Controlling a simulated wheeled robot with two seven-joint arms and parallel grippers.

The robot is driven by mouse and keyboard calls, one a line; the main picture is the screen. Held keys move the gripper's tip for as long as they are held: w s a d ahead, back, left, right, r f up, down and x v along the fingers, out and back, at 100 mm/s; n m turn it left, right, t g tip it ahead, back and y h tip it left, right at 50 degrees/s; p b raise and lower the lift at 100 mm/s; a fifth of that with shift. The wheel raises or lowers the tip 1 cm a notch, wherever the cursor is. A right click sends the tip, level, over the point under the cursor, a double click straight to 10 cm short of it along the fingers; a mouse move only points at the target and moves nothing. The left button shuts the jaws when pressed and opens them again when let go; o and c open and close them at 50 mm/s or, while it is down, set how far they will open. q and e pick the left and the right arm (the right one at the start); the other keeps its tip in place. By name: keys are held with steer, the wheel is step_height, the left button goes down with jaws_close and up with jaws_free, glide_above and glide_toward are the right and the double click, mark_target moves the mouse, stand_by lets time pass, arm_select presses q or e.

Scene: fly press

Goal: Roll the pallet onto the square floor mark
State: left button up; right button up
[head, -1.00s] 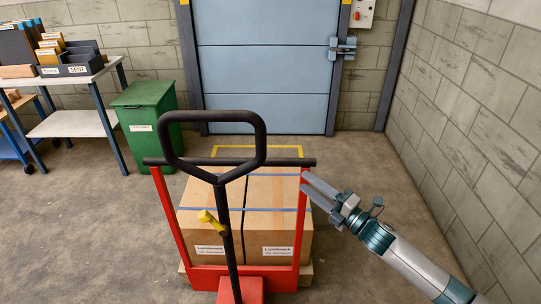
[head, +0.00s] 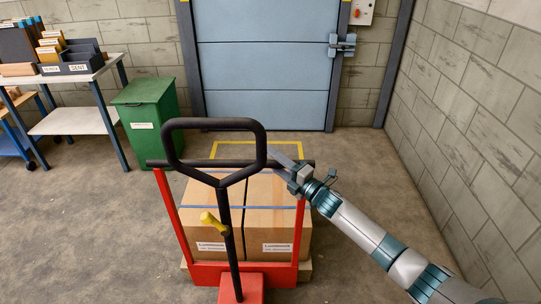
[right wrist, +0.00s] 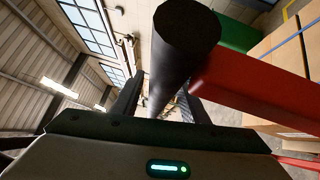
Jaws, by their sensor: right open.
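The pallet (head: 306,270) carries strapped cardboard boxes (head: 280,222) and sits in front of me on a truck with a red frame (head: 170,215). The truck has a black loop handle (head: 168,145) and a black crossbar (head: 154,163). The yellow square floor mark (head: 230,143) lies beyond the boxes, partly hidden by them and the handle. My right gripper (head: 280,158) is at the crossbar's right end. In the right wrist view its open fingers (right wrist: 158,100) stand on either side of the black bar (right wrist: 172,75), beside the red post (right wrist: 250,85). My left gripper is not in view.
A blue shutter door (head: 265,70) stands behind the mark. A green bin (head: 150,120) and a table with trays (head: 85,72) are at the left. A block wall (head: 470,110) runs along the right. The floor on both sides of the truck is clear.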

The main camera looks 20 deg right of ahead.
steer(key=shift+w+a+r, duration=0.1)
steer(key=shift+w+a, duration=0.25)
steer(key=shift+w, duration=0.15)
steer(key=shift+c, duration=0.2)
jaws_close()
stand_by(1.1)
